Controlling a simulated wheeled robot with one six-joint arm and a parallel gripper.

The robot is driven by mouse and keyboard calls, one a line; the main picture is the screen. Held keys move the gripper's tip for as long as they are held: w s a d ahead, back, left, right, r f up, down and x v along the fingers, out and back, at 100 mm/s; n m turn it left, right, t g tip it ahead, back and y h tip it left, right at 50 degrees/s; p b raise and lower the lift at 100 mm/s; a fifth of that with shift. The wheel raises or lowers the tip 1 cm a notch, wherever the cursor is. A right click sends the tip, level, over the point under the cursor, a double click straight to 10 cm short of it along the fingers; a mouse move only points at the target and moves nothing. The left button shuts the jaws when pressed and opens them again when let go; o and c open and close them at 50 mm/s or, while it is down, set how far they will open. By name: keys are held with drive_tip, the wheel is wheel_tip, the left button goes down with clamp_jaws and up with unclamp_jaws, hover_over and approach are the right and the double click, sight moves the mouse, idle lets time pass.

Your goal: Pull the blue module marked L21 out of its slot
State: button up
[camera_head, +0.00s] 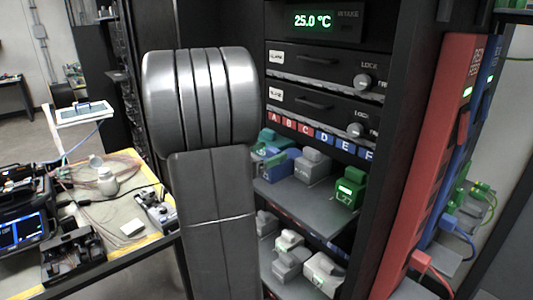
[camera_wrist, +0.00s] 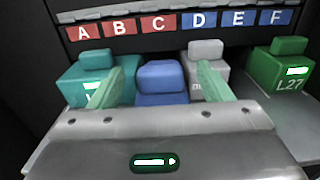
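The blue module (camera_wrist: 160,80) sits on the shelf under the row of letter tags, below C, between a teal and a grey module. Its raised top block faces me; its marking is hidden behind my gripper's body, so I cannot read L21. In the head view the blue module (camera_head: 281,165) shows partly, right of my arm. My gripper (camera_wrist: 159,72) is open in the wrist view, one pale green finger on each side of the blue module. I cannot tell whether either finger touches it.
The teal module (camera_wrist: 92,72) is close on the left and the grey module (camera_wrist: 205,54) close on the right. A green module marked L27 (camera_wrist: 282,68) stands farther right. Drawers (camera_head: 315,103) sit above the shelf. A red upright panel (camera_head: 430,150) stands right of the rack.

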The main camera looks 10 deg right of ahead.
drive_tip(key=shift+a, duration=0.1)
drive_tip(key=b+v, duration=0.2)
drive_tip(key=v, duration=1.1)
drive_tip(key=shift+s+a, duration=0.2)
drive_tip(key=shift+a, duration=0.05)
drive_tip(key=shift+f, duration=0.1)
drive_tip(key=shift+p+x, duration=0.85)
drive_tip(key=shift+x, duration=5.35)
